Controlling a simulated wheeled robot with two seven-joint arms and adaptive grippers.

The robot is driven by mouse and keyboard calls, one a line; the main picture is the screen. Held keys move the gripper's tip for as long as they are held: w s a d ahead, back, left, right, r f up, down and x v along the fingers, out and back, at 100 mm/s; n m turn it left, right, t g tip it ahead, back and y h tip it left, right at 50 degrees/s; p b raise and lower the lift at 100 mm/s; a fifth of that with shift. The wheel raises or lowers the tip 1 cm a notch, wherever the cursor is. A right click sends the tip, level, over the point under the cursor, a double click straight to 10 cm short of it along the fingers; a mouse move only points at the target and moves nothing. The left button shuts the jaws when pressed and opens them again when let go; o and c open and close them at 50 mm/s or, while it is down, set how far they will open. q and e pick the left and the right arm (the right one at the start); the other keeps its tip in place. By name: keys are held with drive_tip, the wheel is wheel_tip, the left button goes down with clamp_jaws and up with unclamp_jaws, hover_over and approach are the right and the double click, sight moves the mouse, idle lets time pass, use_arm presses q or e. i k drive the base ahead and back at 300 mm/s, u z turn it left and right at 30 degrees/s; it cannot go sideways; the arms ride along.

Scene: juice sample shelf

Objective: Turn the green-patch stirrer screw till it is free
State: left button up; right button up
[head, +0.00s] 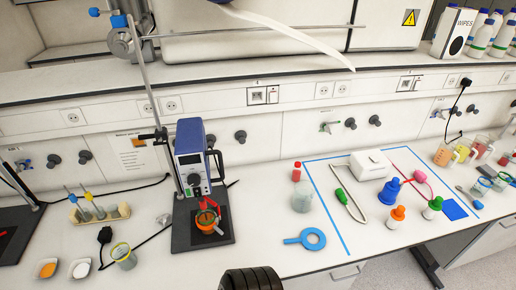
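The overhead stirrer (191,150) is a blue and white box held beside a tall metal rod (146,80) on a dark base plate (181,238). A dark clamp with a screw (155,136) sits on the rod at the stirrer's upper left. The screw is small in the head view, and I cannot make out a green patch on it. A beaker with orange contents (207,222) stands under the stirrer, with a red part above it. Neither of my grippers can be made out. A black ribbed part, probably mine, shows at the bottom edge.
A second stand (34,196) is at the far left. A tube rack (98,214), a glass beaker (123,257) and a black plug (104,235) lie left of the stirrer. Bottles and a white box (371,163) occupy the blue-taped area at right. Some bench front is clear.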

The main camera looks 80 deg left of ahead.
sight(160, 142)
drive_tip(key=i, duration=0.6)
drive_tip(key=u, duration=3.6)
drive_tip(key=i, duration=0.5)
